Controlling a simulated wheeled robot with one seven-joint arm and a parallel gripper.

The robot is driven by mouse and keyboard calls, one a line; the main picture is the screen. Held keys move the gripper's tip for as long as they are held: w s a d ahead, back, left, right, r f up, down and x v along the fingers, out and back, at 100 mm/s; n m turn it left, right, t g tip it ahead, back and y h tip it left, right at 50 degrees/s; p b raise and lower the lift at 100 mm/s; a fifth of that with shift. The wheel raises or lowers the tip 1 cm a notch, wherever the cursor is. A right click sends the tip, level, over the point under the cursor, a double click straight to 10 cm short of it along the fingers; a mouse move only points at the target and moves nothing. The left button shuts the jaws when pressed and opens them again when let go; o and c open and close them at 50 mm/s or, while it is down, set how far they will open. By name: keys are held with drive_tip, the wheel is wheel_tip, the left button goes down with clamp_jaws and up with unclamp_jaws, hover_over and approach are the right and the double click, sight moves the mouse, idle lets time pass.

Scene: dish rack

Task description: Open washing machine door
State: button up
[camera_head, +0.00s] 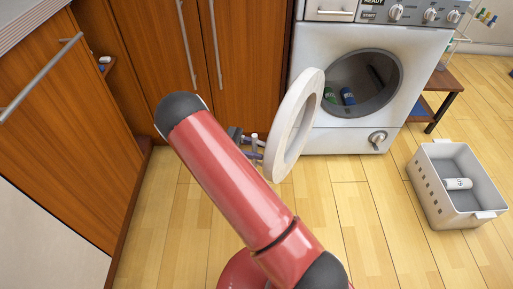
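The white washing machine (340,48) stands at the top right of the head view. Its round door (297,124) is swung wide open to the left, seen nearly edge-on. The drum opening (362,82) is uncovered, with a green item (330,95) and a blue item (348,96) inside. My gripper (252,147) is mostly hidden behind my red arm, just left of the door's outer face. Whether it touches the door, and whether its fingers are open or shut, I cannot tell.
Wooden cabinets (160,40) with long metal handles line the left and back. A white basket (428,196) with a white bottle (458,184) stands on the floor at right. A small wooden table (446,82) is beside the machine. The floor in front of the machine is clear.

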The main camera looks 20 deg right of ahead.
drive_tip(key=shift+w+d, duration=0.1)
drive_tip(key=shift+w, duration=0.15)
drive_tip(key=b+v, duration=0.1)
drive_tip(key=v, duration=0.6)
drive_tip(key=shift+a, duration=0.35)
